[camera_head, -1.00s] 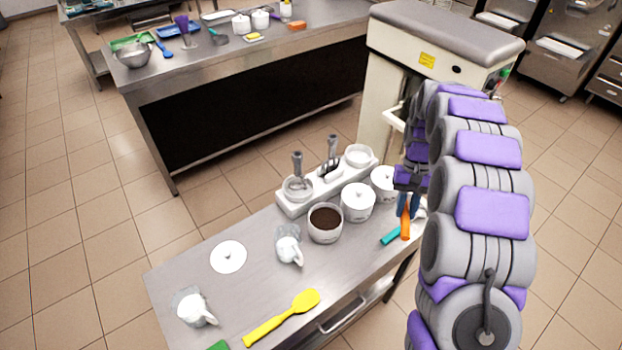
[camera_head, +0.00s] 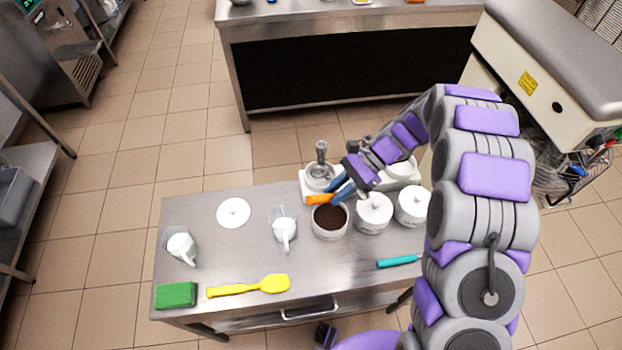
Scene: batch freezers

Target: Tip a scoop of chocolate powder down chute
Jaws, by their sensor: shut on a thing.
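The chocolate powder (camera_head: 330,217) is dark brown and fills most of an open white tub (camera_head: 329,236) on the steel table. My gripper (camera_head: 341,191) has blue fingers and is above the back edge of this tub. It is shut on an orange-handled tool (camera_head: 318,199), which points left over the tub's rim. I cannot make out the tool's scoop end or any powder in it. The cream machine (camera_head: 510,75) with a grey top stands at the back right. My arm covers part of its front, and I cannot make out a chute.
Two lidded white tubs (camera_head: 374,211) (camera_head: 412,205) stand right of the open tub. Clear jugs (camera_head: 283,230) (camera_head: 180,246), a white lid (camera_head: 233,212), a yellow spatula (camera_head: 250,287), a green sponge (camera_head: 176,295) and a teal-handled tool (camera_head: 398,261) lie around the table. A utensil holder (camera_head: 308,187) stands behind.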

